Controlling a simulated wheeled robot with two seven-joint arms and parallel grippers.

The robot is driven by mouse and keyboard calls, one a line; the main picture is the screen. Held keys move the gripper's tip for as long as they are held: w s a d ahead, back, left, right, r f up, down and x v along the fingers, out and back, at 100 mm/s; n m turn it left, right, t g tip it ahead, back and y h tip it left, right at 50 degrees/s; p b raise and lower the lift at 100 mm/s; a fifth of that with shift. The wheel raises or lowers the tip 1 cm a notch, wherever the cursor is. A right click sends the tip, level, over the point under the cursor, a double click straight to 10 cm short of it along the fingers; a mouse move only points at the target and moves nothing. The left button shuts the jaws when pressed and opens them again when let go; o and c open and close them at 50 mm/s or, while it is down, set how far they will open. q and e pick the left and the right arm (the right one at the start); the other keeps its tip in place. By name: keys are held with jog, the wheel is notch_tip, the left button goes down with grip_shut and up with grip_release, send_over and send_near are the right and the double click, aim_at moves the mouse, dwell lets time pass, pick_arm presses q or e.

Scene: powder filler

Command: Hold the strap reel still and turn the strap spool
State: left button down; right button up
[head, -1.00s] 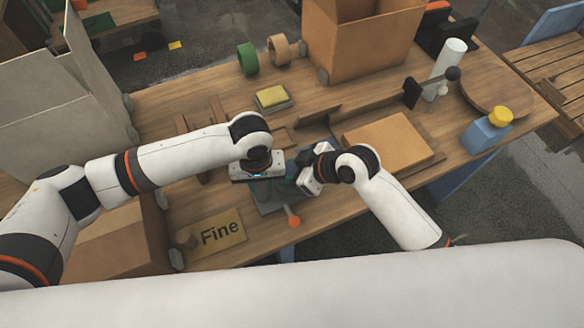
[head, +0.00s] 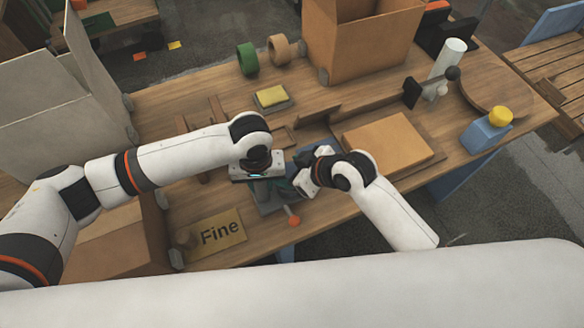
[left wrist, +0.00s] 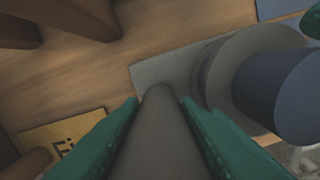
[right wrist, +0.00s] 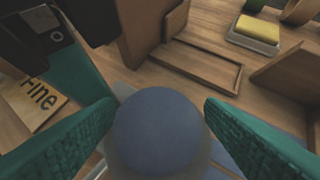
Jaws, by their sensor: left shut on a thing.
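The strap reel stands on a grey base plate (head: 268,208) at the front of the bench, mostly hidden by my grippers in the head view. In the left wrist view, my left gripper (left wrist: 160,105) is shut on its grey post (left wrist: 158,140). The strap spool, a dark blue cylinder (left wrist: 285,95) with a grey round flange (left wrist: 215,75), is just right of that post. In the right wrist view, my right gripper (right wrist: 160,108) is open, its teal fingers on both sides of the spool's blue round end (right wrist: 155,125), with a narrow gap at the right.
An orange knob (head: 294,221) on a rod is in front of the reel. A "Fine" sign (head: 217,233) lies to the left. A flat cardboard piece (head: 388,145) lies to the right, and a yellow block (head: 270,96) on a tray is behind.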

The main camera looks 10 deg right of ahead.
dwell(0.3)
jog(key=n+g+y, duration=0.1)
jog(key=n, duration=0.1)
jog(key=n+g, duration=0.2)
jog(key=shift+w+r+n+y, duration=0.1)
jog(key=shift+n+y, duration=0.3)
jog(key=n+g, duration=0.4)
jog(key=n, duration=0.1)
jog(key=shift+a+n+g, duration=0.15)
jog(key=shift+n+g, duration=0.15)
jog(key=v, duration=1.1)
jog(key=shift+w+d+f+t+h, duration=0.55)
jog(key=shift+w+f+t+h, duration=0.4)
jog(key=shift+w+f+t, duration=0.35)
jog(key=shift+w+d+f+t+h, duration=0.6)
jog(key=shift+w+f+t+h, duration=0.4)
jog(key=shift+w+f+t, duration=0.25)
jog(key=shift+w+d+f+t+h, duration=0.55)
jog(key=shift+w+f+t+h, duration=0.4)
jog(key=shift+w+f+t, duration=0.4)
jog(key=shift+r, duration=0.2)
jog(key=shift+s, duration=0.1)
